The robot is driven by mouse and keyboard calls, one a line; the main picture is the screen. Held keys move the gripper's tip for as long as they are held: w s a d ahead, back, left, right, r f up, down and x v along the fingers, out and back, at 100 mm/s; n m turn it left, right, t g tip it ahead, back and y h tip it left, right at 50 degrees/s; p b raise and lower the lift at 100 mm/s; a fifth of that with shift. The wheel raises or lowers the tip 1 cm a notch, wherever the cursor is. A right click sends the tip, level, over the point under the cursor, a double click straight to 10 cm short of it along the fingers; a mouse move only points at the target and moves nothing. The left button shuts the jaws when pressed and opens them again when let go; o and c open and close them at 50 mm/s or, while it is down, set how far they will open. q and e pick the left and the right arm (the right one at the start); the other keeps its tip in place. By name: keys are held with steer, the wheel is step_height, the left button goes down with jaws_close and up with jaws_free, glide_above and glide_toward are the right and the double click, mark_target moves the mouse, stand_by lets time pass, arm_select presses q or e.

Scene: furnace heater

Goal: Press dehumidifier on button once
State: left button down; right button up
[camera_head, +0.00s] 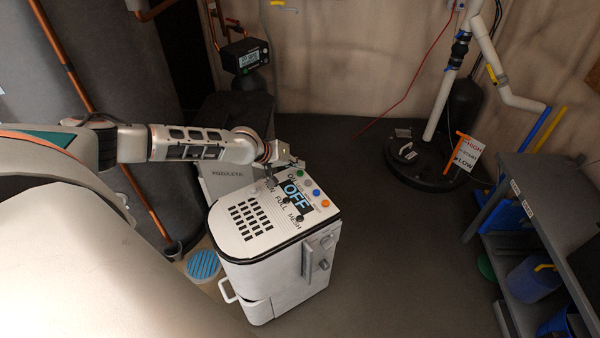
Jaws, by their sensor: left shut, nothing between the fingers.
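The dehumidifier (285,255) is a white box with a dark-edged top, standing on the floor in the middle of the head view. Its top carries a vent grille and a display (297,191) that reads OFF. Along the top's far right edge is a row of small round buttons, including a green button (300,173), a blue button (309,182) and an orange button (322,204). My left gripper (286,193) is shut and empty, over the panel by the display and partly covering it. Whether it touches the panel cannot be told. My right gripper is not in view.
A grey shelf unit (548,182) with blue containers stands at the right. A black round base with a white pipe (437,110) is at the back. Large grey tanks (120,60) stand at the left. The floor right of the dehumidifier is clear.

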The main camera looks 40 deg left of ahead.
mark_target(298, 173)
arm_select(q)
steer(key=shift+f, duration=0.4)
stand_by(0.7)
steer(key=shift+f, duration=0.6)
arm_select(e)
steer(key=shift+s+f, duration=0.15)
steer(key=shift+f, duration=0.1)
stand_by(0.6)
arm_select(q)
steer(key=shift+r, duration=0.15)
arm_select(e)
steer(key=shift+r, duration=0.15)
arm_select(q)
steer(key=shift+r+p, duration=0.5)
steer(key=shift+r, duration=0.3)
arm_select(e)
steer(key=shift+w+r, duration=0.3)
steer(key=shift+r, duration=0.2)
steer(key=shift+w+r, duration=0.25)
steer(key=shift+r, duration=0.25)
arm_select(q)
steer(key=shift+r, duration=0.1)
